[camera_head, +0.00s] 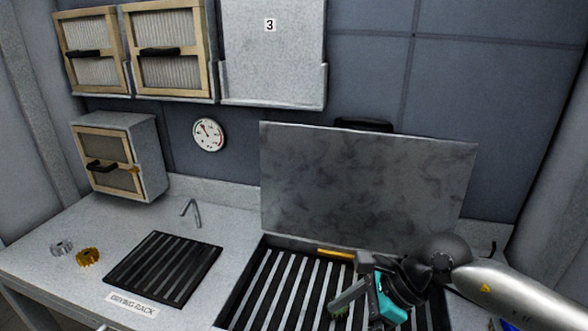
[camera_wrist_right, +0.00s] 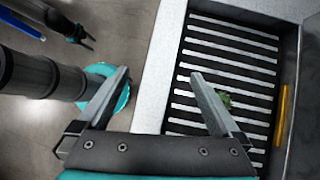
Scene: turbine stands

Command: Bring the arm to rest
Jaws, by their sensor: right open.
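My right arm comes in from the right in the head view. Its dark and teal gripper (camera_head: 352,303) hangs over the slatted basin at the front right. In the right wrist view the two fingers of the right gripper (camera_wrist_right: 160,78) stand wide apart with nothing between them. They are above the pale front edge of the counter (camera_wrist_right: 158,75), beside the slats. In the upper left of that view a dark part with finger-like ends (camera_wrist_right: 78,32) looks like my left gripper. It is too small to read. The head view does not show my left arm.
The slatted basin (camera_head: 262,283) has a raised grey lid (camera_head: 365,185) behind it and a yellow bar (camera_head: 336,253) inside. A small green thing (camera_wrist_right: 225,99) lies on its slats. The drying rack (camera_head: 163,270), a tap (camera_head: 190,210), a gold gear (camera_head: 88,257) and a silver gear (camera_head: 61,247) are left.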

